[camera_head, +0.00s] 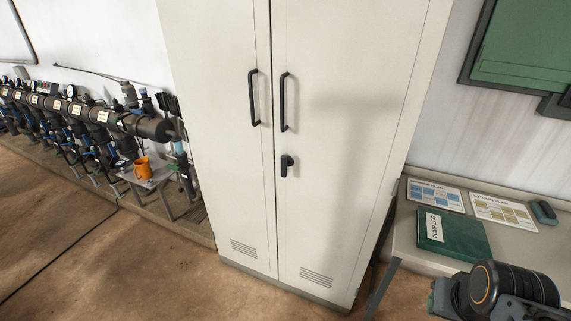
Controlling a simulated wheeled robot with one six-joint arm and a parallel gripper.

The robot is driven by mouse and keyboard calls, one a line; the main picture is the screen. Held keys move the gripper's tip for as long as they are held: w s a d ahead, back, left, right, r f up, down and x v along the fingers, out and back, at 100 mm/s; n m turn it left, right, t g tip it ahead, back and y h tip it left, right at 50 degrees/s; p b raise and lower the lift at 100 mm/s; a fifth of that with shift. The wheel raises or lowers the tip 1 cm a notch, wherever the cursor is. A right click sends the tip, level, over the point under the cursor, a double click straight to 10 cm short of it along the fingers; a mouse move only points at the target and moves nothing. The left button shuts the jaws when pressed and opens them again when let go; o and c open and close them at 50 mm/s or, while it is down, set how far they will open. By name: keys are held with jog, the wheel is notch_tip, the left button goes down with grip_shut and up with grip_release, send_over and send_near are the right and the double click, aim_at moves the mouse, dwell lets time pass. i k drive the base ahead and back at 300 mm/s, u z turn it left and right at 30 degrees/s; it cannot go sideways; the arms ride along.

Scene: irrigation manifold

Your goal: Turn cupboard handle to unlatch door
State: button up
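The tall cream cupboard (330,190) stands in the middle of the camera_head view, with its two doors shut. A small black turn handle (288,165) sits on the right door near the centre seam, below the pull bars. Its lever looks to hang downward. A long black pull bar (287,102) is on the right door above it, and another pull bar (253,98) is on the left door. Part of my arm shows at the lower right, well apart from the handle. My gripper's fingers cannot be made out in this view.
A table (412,243) to the right holds a green log book (453,236), printed sheets and a small dark object. The floor before the cupboard is clear.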

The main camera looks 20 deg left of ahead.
aim_at(284, 162)
jog(key=u, duration=2.8)
jog(key=i, duration=2.3)
jog(key=z, duration=2.55)
